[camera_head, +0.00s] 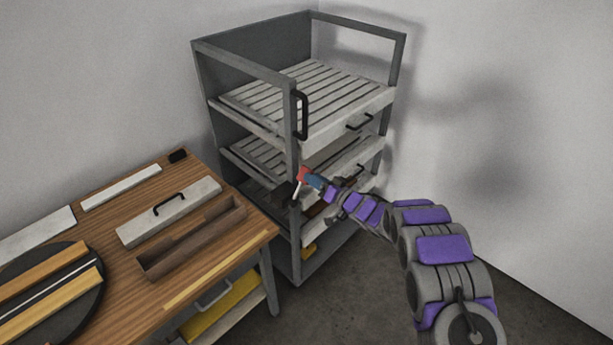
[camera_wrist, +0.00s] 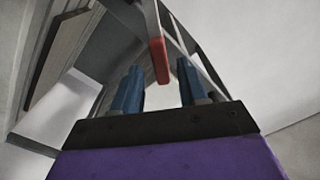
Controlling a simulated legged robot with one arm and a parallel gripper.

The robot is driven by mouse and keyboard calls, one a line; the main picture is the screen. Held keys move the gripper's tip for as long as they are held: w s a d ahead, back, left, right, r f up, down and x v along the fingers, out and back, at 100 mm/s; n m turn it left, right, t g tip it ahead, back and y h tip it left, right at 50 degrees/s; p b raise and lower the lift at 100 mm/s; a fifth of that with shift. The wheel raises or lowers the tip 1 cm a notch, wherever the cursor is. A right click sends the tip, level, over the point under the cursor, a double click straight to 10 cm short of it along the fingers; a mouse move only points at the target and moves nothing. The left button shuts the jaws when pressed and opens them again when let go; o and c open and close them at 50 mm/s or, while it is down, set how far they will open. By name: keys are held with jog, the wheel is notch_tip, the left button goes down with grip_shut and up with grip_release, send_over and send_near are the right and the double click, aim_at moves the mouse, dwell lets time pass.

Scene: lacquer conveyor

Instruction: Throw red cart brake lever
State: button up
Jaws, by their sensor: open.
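The red brake lever (camera_head: 303,174) is on the front post of the grey cart (camera_head: 293,210), at about mid height. In the wrist view the red lever (camera_wrist: 158,60) hangs between and beyond the two blue fingertips. My gripper (camera_head: 317,183) is open at the cart's front, close to the lever; it also shows in the wrist view (camera_wrist: 159,85). Its blue fingers are apart with nothing held between them. I cannot tell whether a finger touches the lever. Part of the lever is hidden behind my gripper in the head view.
The cart has several slatted shelves (camera_head: 300,90) with black handles. A wooden table (camera_head: 130,210) stands left of it, holding a long open box (camera_head: 190,238), a pale lidded bar with a handle (camera_head: 168,210) and a round black disc (camera_head: 95,300). The floor right of the cart is clear.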

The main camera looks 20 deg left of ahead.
jog(key=shift+x, duration=2.05)
jog(key=shift+c, duration=0.4)
jog(key=shift+d, duration=0.1)
grip_shut()
